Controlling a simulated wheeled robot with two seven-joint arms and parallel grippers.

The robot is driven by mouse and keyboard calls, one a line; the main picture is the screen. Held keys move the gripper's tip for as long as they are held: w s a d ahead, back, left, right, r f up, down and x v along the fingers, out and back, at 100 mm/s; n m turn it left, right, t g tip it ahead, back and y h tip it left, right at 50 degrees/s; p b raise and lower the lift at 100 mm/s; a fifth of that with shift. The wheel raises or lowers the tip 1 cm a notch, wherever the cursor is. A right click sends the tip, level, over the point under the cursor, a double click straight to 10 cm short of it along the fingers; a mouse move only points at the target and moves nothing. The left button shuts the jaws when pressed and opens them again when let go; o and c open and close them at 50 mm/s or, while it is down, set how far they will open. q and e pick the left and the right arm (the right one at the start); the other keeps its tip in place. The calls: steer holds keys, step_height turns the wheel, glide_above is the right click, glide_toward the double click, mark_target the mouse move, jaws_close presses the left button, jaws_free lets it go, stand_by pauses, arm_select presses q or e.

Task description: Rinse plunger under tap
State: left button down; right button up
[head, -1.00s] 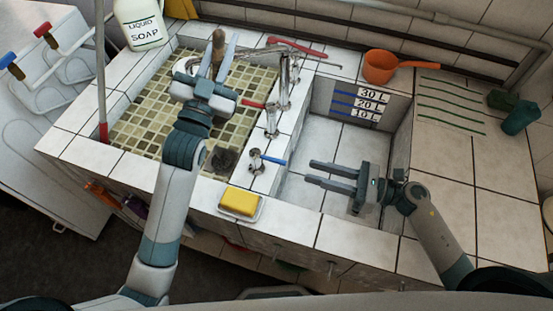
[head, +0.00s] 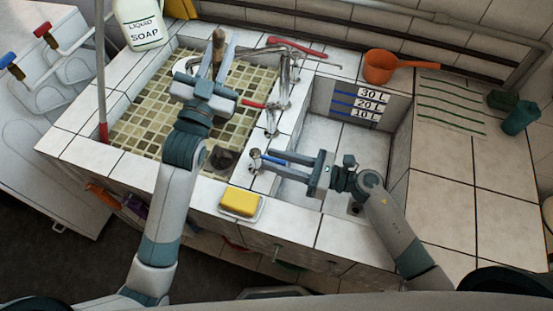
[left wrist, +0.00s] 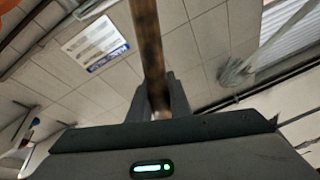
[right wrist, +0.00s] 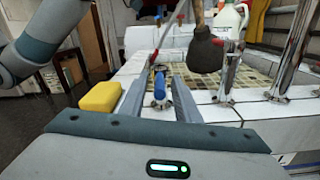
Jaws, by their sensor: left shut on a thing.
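My left gripper (head: 210,75) is shut on the plunger's wooden handle (head: 217,42), above the mosaic-floored left basin. The handle also shows between the fingers in the left wrist view (left wrist: 147,40). The plunger's dark cup (right wrist: 207,52) hangs down in the right wrist view; my left gripper hides much of the plunger in the head view. The chrome tap (head: 284,75) stands on the divider, with a red lever (head: 253,104) and a blue lever (head: 272,160). My right gripper (head: 288,165) is open, its fingers around or beside the blue lever (right wrist: 159,82). No water stream is visible.
A yellow sponge (head: 239,202) lies on the front ledge. A soap bottle (head: 140,24) stands at the back left, and an orange dipper (head: 380,67) at the back right. The right basin (head: 330,150) looks empty. A tall pole (head: 100,70) stands at the left.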

jaws_close()
steer(key=shift+s+a+m+t+h, duration=0.25)
steer(key=shift+s+m+t+h, duration=0.25)
steer(key=shift+t, duration=0.5)
steer(key=shift+s+a+m+t+h, duration=0.15)
steer(key=shift+m+t+h, duration=0.25)
steer(key=shift+m+t, duration=0.25)
steer(key=shift+s+a+m+t+h, duration=0.1)
steer(key=shift+m+t+h, duration=0.3)
steer(key=shift+m+t, duration=0.2)
jaws_free()
steer(key=shift+s+d, duration=0.1)
steer(key=shift+d, duration=0.05)
